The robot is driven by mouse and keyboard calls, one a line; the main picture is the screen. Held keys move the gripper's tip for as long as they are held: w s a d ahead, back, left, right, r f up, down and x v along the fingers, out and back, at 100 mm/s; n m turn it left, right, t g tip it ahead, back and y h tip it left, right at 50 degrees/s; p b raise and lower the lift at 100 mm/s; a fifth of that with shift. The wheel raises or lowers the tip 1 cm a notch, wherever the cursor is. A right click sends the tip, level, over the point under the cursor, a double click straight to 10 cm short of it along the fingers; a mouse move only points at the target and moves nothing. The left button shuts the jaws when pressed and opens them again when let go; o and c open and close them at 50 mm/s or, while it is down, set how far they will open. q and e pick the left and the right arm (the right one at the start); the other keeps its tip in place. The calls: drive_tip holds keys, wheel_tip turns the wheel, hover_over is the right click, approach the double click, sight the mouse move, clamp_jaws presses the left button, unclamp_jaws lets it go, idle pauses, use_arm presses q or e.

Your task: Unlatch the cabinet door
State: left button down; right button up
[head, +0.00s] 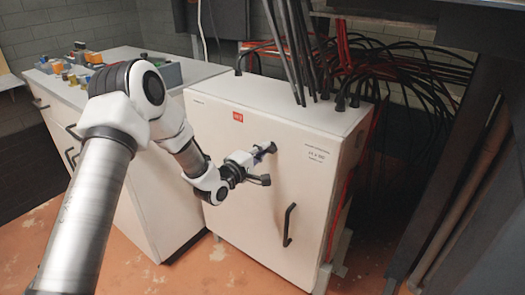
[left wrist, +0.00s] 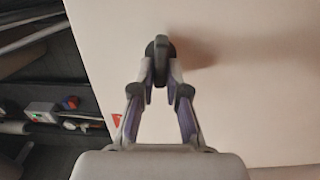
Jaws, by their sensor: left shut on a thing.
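The white cabinet door (head: 247,199) faces me in the head view and looks closed. It has a red logo near its top and a dark vertical handle (head: 288,225) at its lower right. My left gripper (head: 261,152) is at the upper middle of the door. In the left wrist view its fingers (left wrist: 160,84) are shut on a small dark latch knob (left wrist: 160,45) that stands out from the pale door (left wrist: 245,80). The fingers hide part of the latch. My right gripper is not in view.
A white counter (head: 150,215) with drawers stands left of the cabinet, with several small colored items (head: 75,72) on top. Black cables (head: 300,50) rise from the cabinet top and spread right. Open floor (head: 185,275) lies in front.

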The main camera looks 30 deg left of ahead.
use_arm(q)
drive_tip(key=c, duration=1.2)
unclamp_jaws()
drive_tip(key=shift+a, duration=0.1)
drive_tip(key=s, duration=0.4)
drive_tip(key=s+a, duration=0.1)
drive_tip(key=s, duration=0.7)
drive_tip(key=shift+a, duration=0.25)
